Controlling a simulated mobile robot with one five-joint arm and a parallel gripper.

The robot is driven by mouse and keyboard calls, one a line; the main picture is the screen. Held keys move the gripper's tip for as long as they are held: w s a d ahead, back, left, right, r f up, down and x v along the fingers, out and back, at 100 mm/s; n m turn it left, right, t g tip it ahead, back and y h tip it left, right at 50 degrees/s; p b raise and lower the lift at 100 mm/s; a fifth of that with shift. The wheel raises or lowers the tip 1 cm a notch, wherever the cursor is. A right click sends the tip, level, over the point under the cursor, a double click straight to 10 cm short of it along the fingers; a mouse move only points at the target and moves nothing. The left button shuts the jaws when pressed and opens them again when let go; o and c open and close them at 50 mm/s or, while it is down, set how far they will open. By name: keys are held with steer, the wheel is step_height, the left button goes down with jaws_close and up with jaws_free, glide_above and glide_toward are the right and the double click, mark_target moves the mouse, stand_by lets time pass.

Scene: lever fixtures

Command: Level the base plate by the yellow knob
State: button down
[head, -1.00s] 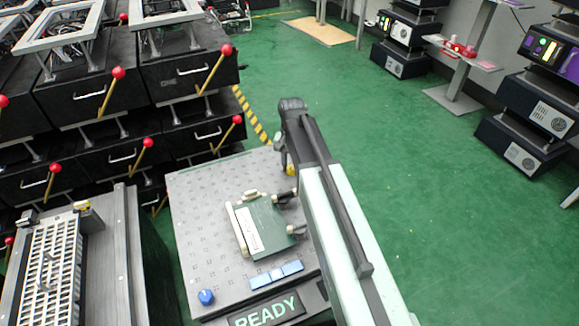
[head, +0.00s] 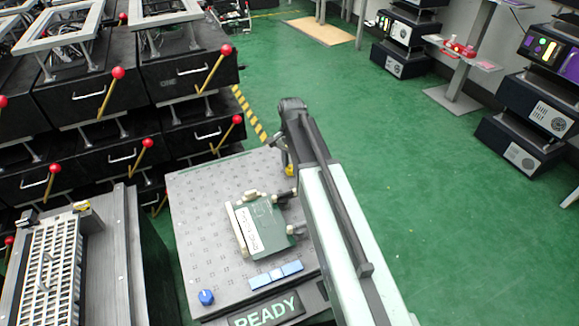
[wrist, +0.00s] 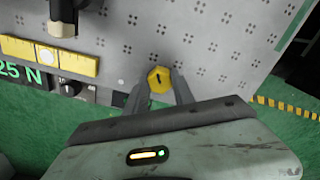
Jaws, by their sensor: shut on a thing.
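The yellow knob (wrist: 159,79) sits by the edge of the grey base plate in the wrist view, a rounded cap with a dark slot mark. My gripper (wrist: 160,92) is shut on it, one finger on each side. In the head view a small part of the knob (head: 290,170) shows at the plate's far right corner, beside my gripper (head: 282,155), and my arm hides the rest. The dotted grey base plate (head: 205,210) lies under my arm. I cannot tell from these frames whether it is level.
A green board (head: 268,230) with pale clamps sits on the plate. The wrist view shows a yellow bar (wrist: 50,57). Black drawers (head: 90,95) stand left; green floor (head: 450,230) is clear right.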

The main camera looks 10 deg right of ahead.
mark_target(291, 167)
steer(key=shift+s+d, duration=0.15)
steer(key=c, duration=1.1)
jaws_free()
steer(key=shift+o, duration=0.2)
step_height(291, 167, up, 8)
steer(key=p, duration=0.8)
steer(key=shift+f, duration=0.1)
